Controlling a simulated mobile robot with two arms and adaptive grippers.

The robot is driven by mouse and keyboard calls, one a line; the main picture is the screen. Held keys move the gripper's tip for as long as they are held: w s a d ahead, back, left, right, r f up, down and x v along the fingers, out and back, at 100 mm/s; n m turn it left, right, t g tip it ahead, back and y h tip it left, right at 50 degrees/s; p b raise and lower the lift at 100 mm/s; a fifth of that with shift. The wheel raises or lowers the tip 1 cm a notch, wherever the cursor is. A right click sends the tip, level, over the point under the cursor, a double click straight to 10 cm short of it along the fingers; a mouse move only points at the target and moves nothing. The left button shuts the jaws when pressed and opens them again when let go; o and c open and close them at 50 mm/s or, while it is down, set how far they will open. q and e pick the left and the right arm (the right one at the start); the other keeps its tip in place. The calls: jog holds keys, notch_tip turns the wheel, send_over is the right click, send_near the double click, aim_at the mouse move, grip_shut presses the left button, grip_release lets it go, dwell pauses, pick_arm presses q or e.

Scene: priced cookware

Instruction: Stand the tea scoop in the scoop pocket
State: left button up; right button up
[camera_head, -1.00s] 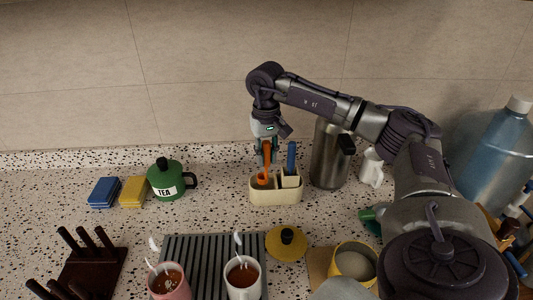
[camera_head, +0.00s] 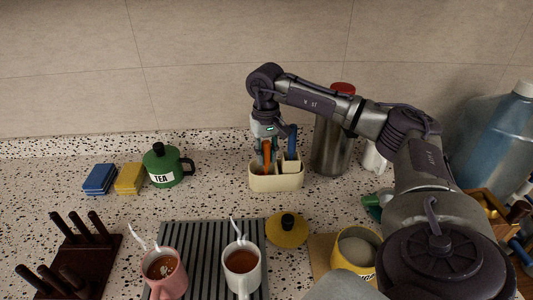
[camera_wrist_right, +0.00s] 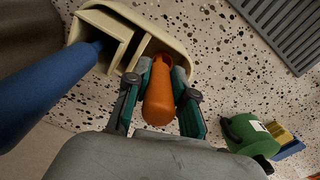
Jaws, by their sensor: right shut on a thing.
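The tea scoop, an orange piece (camera_head: 267,152), is upright at the left compartment of the cream holder (camera_head: 277,183). My right gripper (camera_head: 266,157) is shut on it from above. In the right wrist view the scoop's orange handle (camera_wrist_right: 159,95) sits between the two fingers (camera_wrist_right: 159,97), its far end at the holder's rim (camera_wrist_right: 172,29). How deep its lower end sits in the compartment is hidden. A blue-handled tool (camera_head: 292,140) stands in the right compartment; its handle also shows large in the right wrist view (camera_wrist_right: 45,95). My left gripper is not in view.
A steel flask (camera_head: 332,150) with a red top stands close right of the holder. The green tea pot (camera_head: 165,168) and sponges (camera_head: 115,179) are to the left. A yellow lid (camera_head: 287,231) and two mugs (camera_head: 241,265) are in front.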

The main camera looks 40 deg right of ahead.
jog(key=o, duration=1)
jog(key=shift+c, duration=0.2)
notch_tip(320, 180, up, 12)
